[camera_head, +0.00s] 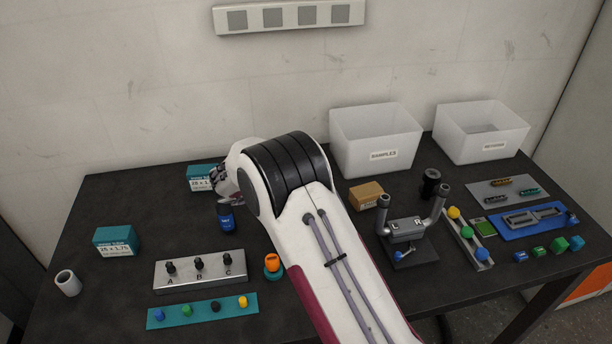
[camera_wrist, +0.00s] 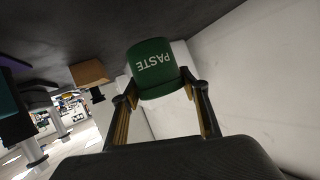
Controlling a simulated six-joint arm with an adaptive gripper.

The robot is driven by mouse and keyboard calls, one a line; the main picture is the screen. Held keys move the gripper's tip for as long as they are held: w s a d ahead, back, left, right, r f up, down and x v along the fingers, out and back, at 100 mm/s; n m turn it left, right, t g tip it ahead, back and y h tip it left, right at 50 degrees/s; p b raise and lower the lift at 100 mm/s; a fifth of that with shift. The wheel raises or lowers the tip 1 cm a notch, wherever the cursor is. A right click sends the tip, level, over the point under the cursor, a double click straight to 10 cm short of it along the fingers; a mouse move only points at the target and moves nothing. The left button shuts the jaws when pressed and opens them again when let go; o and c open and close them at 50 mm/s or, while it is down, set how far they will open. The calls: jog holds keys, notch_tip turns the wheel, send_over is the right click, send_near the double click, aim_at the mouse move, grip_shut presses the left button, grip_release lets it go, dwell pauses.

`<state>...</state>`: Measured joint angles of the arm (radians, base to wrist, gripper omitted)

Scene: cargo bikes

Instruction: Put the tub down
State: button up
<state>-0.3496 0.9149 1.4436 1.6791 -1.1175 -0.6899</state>
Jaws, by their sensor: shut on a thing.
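The tub (camera_wrist: 155,66) is green with white lettering that reads PASTE, upside down in the wrist view. My gripper (camera_wrist: 160,84) is shut on it, one finger on each side. Dark tabletop shows beyond the tub in that view; I cannot tell whether the tub touches it. In the head view, part of my gripper (camera_head: 219,180) shows at the left of my arm's white wrist, near the back of the table. The tub is hidden there.
A cardboard box (camera_head: 366,194) and a white bin (camera_head: 376,140) are right of my arm. The table's back left is mostly clear.

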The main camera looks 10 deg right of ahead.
jog(key=shift+f, duration=1.7)
jog(key=shift+f, duration=0.15)
jog(key=o, duration=1.2)
jog(key=shift+o, duration=0.2)
jog(key=shift+v, duration=0.8)
jog(key=shift+s+a+r, duration=0.4)
jog(key=shift+a+r, duration=0.2)
jog(key=shift+r, duration=0.1)
notch_tip(320, 180, up, 5)
jog(key=shift+f, duration=0.2)
jog(key=shift+r, duration=0.9)
